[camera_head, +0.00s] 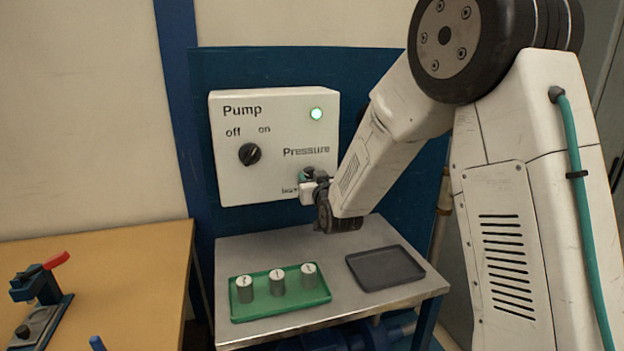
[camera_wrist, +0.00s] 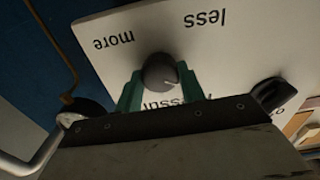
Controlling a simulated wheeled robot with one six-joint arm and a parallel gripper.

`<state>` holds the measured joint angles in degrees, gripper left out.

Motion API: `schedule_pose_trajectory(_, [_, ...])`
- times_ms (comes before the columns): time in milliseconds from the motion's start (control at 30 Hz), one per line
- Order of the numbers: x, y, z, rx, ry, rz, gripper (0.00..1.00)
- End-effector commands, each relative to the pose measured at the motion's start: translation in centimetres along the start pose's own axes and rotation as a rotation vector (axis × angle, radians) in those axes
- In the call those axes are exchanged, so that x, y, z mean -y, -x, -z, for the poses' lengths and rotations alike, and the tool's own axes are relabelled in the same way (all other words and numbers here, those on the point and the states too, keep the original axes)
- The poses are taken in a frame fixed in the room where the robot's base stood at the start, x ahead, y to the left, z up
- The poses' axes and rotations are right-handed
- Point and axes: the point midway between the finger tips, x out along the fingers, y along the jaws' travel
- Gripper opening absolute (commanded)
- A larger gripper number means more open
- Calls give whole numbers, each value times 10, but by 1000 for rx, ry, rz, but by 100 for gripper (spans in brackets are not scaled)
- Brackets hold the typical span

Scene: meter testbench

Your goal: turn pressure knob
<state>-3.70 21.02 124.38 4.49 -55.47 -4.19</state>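The pressure knob (camera_wrist: 159,72) is a dark round knob with a pale mark pointing to the lower right in the wrist view. It sits on the white pump panel (camera_head: 275,110), near the upside-down words "more" and "less". My gripper (camera_wrist: 160,82) has its two green fingers on either side of the knob, with no clear gap, so it looks shut on it. In the head view my gripper (camera_head: 306,178) is at the panel's lower right, and it and my arm hide the pressure knob there.
The black pump off/on knob (camera_head: 250,154) and a lit green lamp (camera_head: 316,114) are on the panel. Below, a metal table (camera_head: 340,296) holds a green tray (camera_head: 240,311) with several grey weights and an empty dark tray (camera_head: 385,267). A wooden table (camera_head: 130,270) is at left.

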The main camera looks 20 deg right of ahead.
Motion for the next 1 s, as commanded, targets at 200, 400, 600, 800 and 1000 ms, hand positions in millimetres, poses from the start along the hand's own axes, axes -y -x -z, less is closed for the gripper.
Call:
schedule_pose_trajectory(200, [0, 0, 0, 0, -18, 0, 16])
schedule_pose_trajectory(400, [0, 0, 0, 0, -94, 0, 16])
schedule_pose_trajectory(600, [0, 0, 0, 0, -243, 0, 16])
schedule_pose_trajectory(800, [-1, 0, 0, 0, -431, 0, 16])
schedule_pose_trajectory(1000, [-1, 0, 0, 0, -622, 0, 16])
